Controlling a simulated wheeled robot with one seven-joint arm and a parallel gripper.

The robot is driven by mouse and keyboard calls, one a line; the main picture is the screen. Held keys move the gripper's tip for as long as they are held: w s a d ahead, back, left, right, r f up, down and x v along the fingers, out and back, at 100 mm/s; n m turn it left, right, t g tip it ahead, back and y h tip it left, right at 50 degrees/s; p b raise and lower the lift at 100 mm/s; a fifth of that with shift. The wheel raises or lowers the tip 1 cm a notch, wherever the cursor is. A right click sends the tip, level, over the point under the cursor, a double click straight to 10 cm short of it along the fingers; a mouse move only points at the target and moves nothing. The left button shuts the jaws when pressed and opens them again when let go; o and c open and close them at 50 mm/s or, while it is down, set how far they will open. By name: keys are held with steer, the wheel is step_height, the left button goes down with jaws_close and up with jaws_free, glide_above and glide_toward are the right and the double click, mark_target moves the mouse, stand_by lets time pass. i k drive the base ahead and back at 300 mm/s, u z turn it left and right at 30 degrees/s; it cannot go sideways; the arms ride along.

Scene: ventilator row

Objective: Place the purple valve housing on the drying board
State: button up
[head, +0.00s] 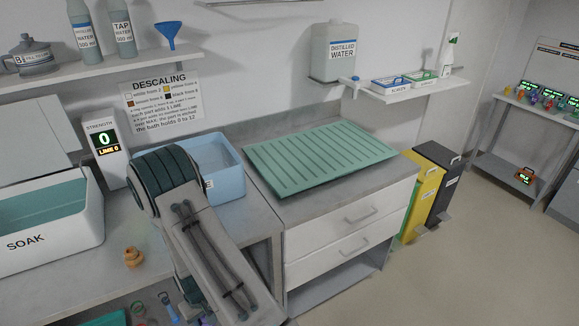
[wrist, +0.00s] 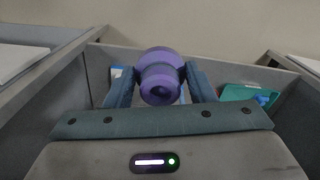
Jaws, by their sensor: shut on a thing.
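In the wrist view my gripper (wrist: 160,88) is shut on the purple valve housing (wrist: 160,65), which sits between the two blue-grey fingers. The gripper end and the housing do not show in the head view, where my arm covers part of the counter. The green ridged drying board (head: 318,156) lies on the counter right of my arm in the head view. No objects lie on it. My arm hides part of the blue bath behind it.
A blue bath (head: 222,157) stands left of the board. A white SOAK tub (head: 40,241) and a brown part (head: 133,257) are on the left counter. Yellow (head: 424,195) and black bins stand to the right.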

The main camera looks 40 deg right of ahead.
mark_target(331, 151)
steer(key=u, duration=2.15)
steer(key=k, duration=1.9)
steer(key=z, duration=1.6)
